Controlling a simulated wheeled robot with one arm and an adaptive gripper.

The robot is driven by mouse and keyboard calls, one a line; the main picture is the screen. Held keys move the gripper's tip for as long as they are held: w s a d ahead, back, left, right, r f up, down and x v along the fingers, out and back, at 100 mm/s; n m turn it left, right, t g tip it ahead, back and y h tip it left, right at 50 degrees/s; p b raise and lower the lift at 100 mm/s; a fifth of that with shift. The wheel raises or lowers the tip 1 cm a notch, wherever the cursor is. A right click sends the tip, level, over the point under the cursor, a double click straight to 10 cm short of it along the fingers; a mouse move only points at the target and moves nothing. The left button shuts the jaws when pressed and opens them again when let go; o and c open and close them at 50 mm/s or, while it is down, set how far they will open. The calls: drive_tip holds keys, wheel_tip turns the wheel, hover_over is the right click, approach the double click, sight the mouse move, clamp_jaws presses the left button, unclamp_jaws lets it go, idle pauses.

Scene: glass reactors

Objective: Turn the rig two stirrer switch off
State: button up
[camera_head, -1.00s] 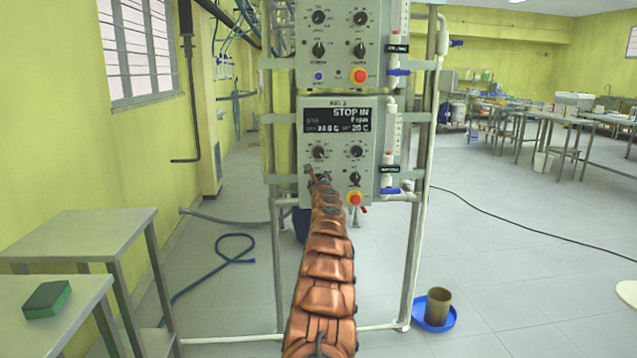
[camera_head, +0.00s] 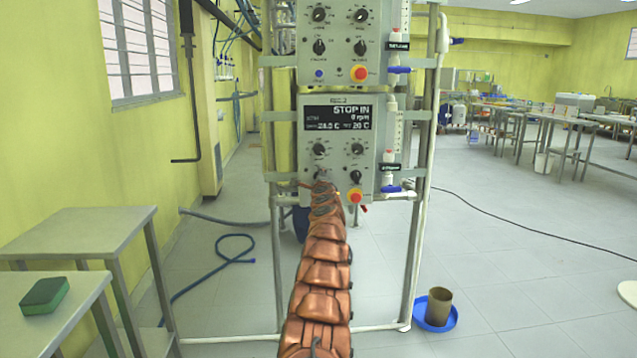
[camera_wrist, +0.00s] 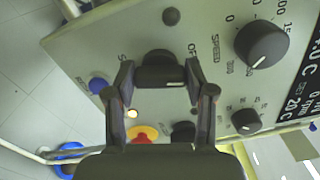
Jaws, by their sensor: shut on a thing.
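The rig two control box (camera_head: 338,167) is a light grey panel with a dark display (camera_head: 338,118) reading "STOP IN" and what looks like 0 rpm. Its stirrer switch (camera_wrist: 158,66) is a black knob at the panel's lower left, with OFF printed beside it in the wrist view. My gripper (camera_wrist: 158,82) is shut on this knob, one finger on each side. In the head view my gripper (camera_head: 322,178) covers most of the switch. A white mark shows on the knob's lower edge in the wrist view.
A red stop button (camera_head: 355,196) and a black knob (camera_head: 355,177) sit right of my gripper. A blue button (camera_wrist: 98,85) is close to the left finger in the wrist view. A similar box (camera_head: 338,50) is above. A blue dish (camera_head: 448,322) stands on the floor at right.

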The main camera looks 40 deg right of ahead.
drive_tip(key=shift+w+a+n+b, duration=0.15)
drive_tip(key=shift+n+b, duration=0.2)
drive_tip(key=shift+n, duration=1.15)
drive_tip(key=o, duration=1.2)
drive_tip(key=shift+c, duration=0.2)
drive_tip(key=shift+a, duration=0.1)
drive_tip(key=v, duration=0.7)
drive_tip(key=shift+s, duration=0.3)
